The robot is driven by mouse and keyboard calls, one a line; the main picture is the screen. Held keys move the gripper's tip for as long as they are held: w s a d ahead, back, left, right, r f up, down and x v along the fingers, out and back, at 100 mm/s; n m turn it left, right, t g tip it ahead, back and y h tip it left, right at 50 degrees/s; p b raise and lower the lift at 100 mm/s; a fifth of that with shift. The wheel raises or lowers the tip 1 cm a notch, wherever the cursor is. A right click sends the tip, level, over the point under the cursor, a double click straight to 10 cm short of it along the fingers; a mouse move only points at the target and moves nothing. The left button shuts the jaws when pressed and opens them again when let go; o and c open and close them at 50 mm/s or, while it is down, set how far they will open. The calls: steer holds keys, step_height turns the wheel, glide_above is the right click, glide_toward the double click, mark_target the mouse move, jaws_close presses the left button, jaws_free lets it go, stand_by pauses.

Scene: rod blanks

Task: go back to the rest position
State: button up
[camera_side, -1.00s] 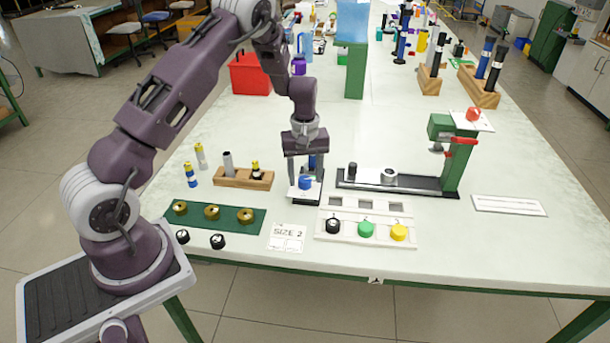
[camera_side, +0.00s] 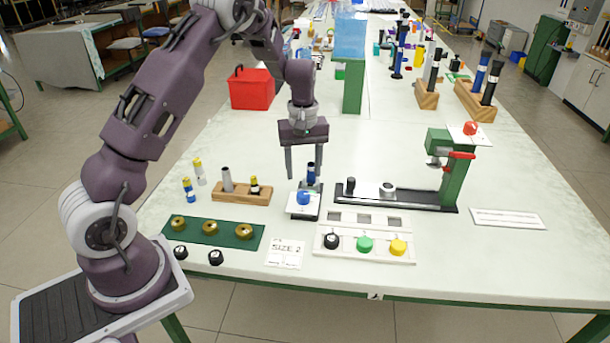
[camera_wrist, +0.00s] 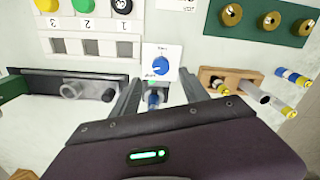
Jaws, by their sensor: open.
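My gripper (camera_side: 303,177) is open and empty, pointing straight down above a small black stand with a white dial plate (camera_side: 292,209) and a blue knob (camera_side: 303,198). The dial plate (camera_wrist: 175,52) lies just past the fingertips there.
Left stand a wooden block (camera_side: 240,196) with rods and a green strip (camera_side: 213,231) with brass rings. Right are a black rail fixture with a green post (camera_side: 455,180) and a white tray (camera_side: 340,248) with coloured knobs. A red bin (camera_side: 251,90) stands behind. Air above is clear.

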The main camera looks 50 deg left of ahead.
steer(key=s+d+r+m+t, duration=0.1)
steer(key=s+d+r+m, duration=0.1)
steer(key=s+d+r, duration=0.3)
steer(key=s+d+r+m+t, duration=0.1)
steer(key=s+d+r+m, duration=0.1)
steer(key=r, duration=0.5)
steer(key=s+d+r+m+t, duration=0.1)
steer(key=s+d+r+m, duration=0.1)
steer(key=s+d+r, duration=0.3)
steer(key=s+d+r+m+t, duration=0.1)
steer(key=s+m, duration=0.2)
steer(key=s, duration=0.5)
steer(key=s+d+r+m+t, duration=0.1)
steer(key=s+d+r+m, duration=0.1)
steer(key=s, duration=0.6)
steer(key=shift+d+r+m+t, duration=0.25)
steer(key=shift+d+m+t, duration=0.05)
steer(key=shift+m, duration=0.5)
